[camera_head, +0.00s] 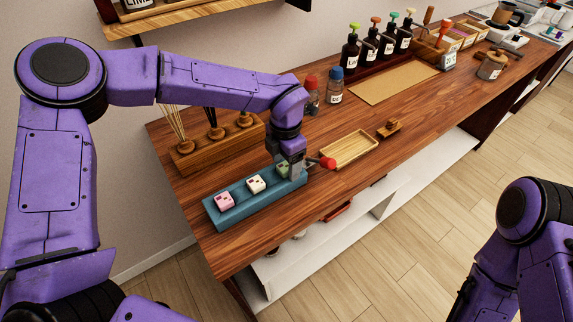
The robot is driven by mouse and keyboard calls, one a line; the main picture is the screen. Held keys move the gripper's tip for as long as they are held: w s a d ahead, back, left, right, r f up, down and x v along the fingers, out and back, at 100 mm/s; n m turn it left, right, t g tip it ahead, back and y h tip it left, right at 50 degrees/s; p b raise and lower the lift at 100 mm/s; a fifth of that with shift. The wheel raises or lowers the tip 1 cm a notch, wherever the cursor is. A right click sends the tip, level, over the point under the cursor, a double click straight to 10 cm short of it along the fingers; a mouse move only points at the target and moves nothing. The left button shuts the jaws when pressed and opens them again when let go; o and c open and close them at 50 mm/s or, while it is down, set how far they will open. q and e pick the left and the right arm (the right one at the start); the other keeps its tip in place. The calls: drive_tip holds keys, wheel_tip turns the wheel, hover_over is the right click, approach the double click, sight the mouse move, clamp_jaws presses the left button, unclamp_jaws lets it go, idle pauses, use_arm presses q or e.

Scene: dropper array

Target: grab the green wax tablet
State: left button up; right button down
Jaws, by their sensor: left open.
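The green wax tablet (282,169) sits at the right part of a blue tray (236,213), partly hidden by my left gripper. A white tablet (256,184) and a pink tablet (224,200) sit to its left in the same tray. My left gripper (296,176) is open and points down at the tray's right end, close beside the green tablet. Whether its fingers touch or straddle the tablet cannot be seen. My right arm shows at the lower right, but its gripper is out of view.
A red-tipped object (327,163) is just right of my left gripper. A shallow wooden tray (349,150) lies beyond it. A wooden holder with sticks (215,143) stands behind the blue tray. Red-capped (311,97) and blue-capped (335,88) jars stand farther back. The table's front edge is near.

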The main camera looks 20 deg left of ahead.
use_arm(q)
drive_tip(key=shift+s+r, duration=0.15)
drive_tip(key=shift+s, duration=0.2)
drive_tip(key=shift+w, duration=0.1)
drive_tip(key=c, duration=1.1)
